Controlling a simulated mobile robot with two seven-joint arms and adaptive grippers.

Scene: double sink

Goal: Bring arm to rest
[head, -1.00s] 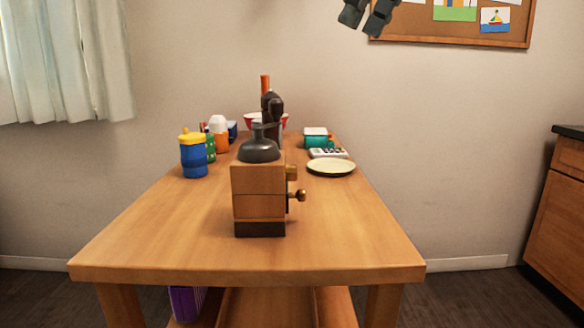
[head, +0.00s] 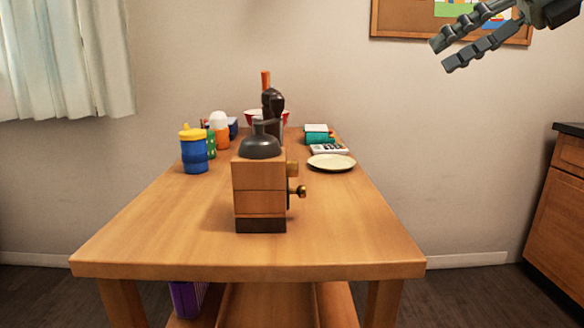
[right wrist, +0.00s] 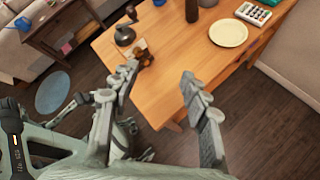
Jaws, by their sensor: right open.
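My right gripper (head: 445,56) is at the upper right of the head view, raised in front of the wall and the corkboard. Its two dark fingers are apart with nothing between them, and they point left. In the right wrist view the fingers of the right gripper (right wrist: 160,85) also stand apart and empty, above the edge of the wooden table (head: 330,250). My left gripper does not show clearly in any view.
A wooden grinder (head: 259,190) stands near the table's front. A cream plate (head: 332,162) lies at right, a blue cup (head: 194,152) with yellow lid at left. The front tabletop is mostly clear.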

